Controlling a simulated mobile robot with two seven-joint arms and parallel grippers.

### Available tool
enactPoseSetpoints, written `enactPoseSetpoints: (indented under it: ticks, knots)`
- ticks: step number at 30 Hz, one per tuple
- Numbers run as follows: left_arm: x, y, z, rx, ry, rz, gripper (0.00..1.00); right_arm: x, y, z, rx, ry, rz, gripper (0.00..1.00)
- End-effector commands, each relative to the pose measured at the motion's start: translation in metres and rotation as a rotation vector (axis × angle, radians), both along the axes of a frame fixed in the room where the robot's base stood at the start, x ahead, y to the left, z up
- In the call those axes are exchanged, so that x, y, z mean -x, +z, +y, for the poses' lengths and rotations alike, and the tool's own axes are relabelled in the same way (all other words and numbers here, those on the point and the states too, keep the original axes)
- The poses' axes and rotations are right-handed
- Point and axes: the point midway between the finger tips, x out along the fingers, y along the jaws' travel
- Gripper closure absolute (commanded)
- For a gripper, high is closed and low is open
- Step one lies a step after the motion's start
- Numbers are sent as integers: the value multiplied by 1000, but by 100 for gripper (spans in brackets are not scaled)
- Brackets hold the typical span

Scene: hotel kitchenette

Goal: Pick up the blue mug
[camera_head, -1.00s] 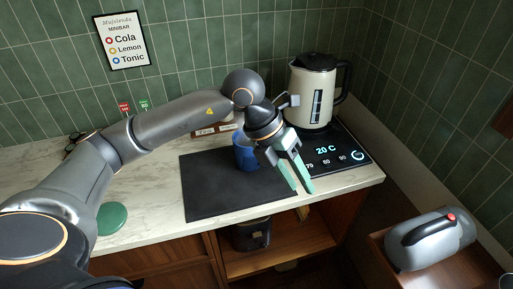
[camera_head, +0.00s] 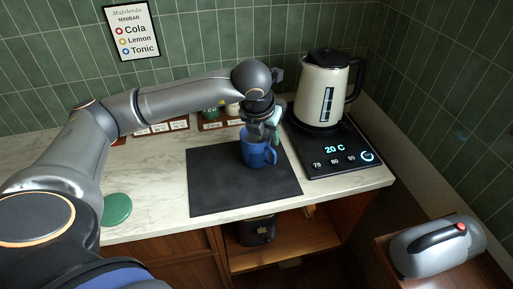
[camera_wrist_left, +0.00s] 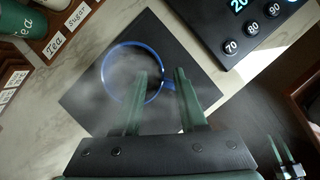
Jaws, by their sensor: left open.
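The blue mug (camera_head: 255,157) stands upright on the black mat (camera_head: 215,190). My left gripper (camera_head: 272,124) is above it, pointing down, open and empty. In the left wrist view, the mug's round blue rim (camera_wrist_left: 107,60) surrounds a hazy interior. The left fingertip lies over the mug's opening and the other beyond the right side of the rim. The blue handle (camera_wrist_left: 170,86) shows between the fingers. I cannot tell whether a finger touches the mug. A small dark two-pronged shape at the lower right of the wrist view looks like my right gripper (camera_wrist_left: 282,150).
A cream kettle (camera_head: 322,90) stands on a black heating base (camera_head: 325,165), close right of the mat. Wooden tea and sugar trays (camera_head: 215,124) are behind the mug. A green disc (camera_head: 117,209) lies at the left. A grey jug (camera_head: 440,250) is at the lower right.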

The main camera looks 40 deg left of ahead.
Motion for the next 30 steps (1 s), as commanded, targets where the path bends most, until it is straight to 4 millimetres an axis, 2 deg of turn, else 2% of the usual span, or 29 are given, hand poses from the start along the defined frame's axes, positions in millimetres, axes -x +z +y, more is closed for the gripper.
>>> enactPoseSetpoints:
  ticks: [3,7,17,27,30]
  knots:
    - [-2,-18,0,-1,0,5,59,0,9,0,0,0,0,62]
    - [-9,-35,1,1,1,3,59,0,10,0,0,0,0,62]
    - [-11,-41,1,1,0,1,60,0,10,0,0,0,0,62]
    - [-11,-41,1,0,0,2,98,0,10,0,1,-1,0,62]
    - [-11,-41,1,0,0,2,100,0,10,0,1,-1,0,62]
